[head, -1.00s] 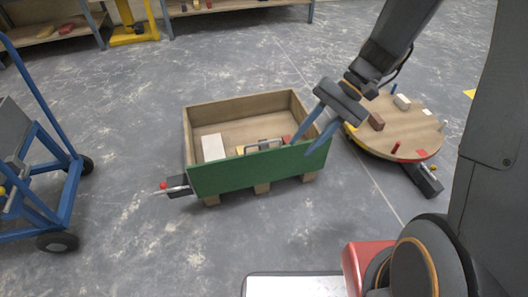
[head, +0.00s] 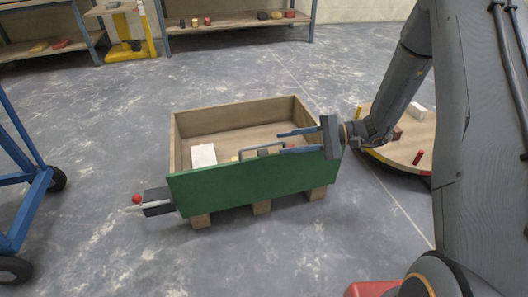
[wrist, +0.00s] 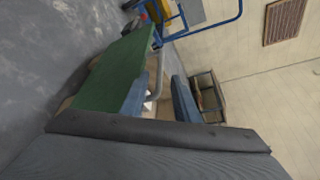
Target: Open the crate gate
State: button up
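The wooden crate (head: 177,140) stands on the floor on short feet, with a green gate (head: 255,186) upright across its near side. A grey bar handle (head: 247,150) shows at the gate's top edge. My gripper (head: 281,142) is at the gate's right part, its two blue fingers apart and pointing left. In the wrist view, the handle (wrist: 159,68) shows ahead between the open fingers, beside the green gate (wrist: 115,72); I cannot tell if they touch. A dark latch block (head: 157,202) with a red knob (head: 137,199) sits at the gate's left end.
A white block (head: 203,155) lies in the crate. A round wooden table (head: 408,152) with small blocks stands right, behind my arm. A blue cart (head: 30,190) stands left. Shelves (head: 240,22) line the back. The floor before the crate is clear.

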aim_at(270, 145)
jog(key=shift+b+x, duration=1.5)
jog(key=shift+x, duration=2.35)
grip_shut()
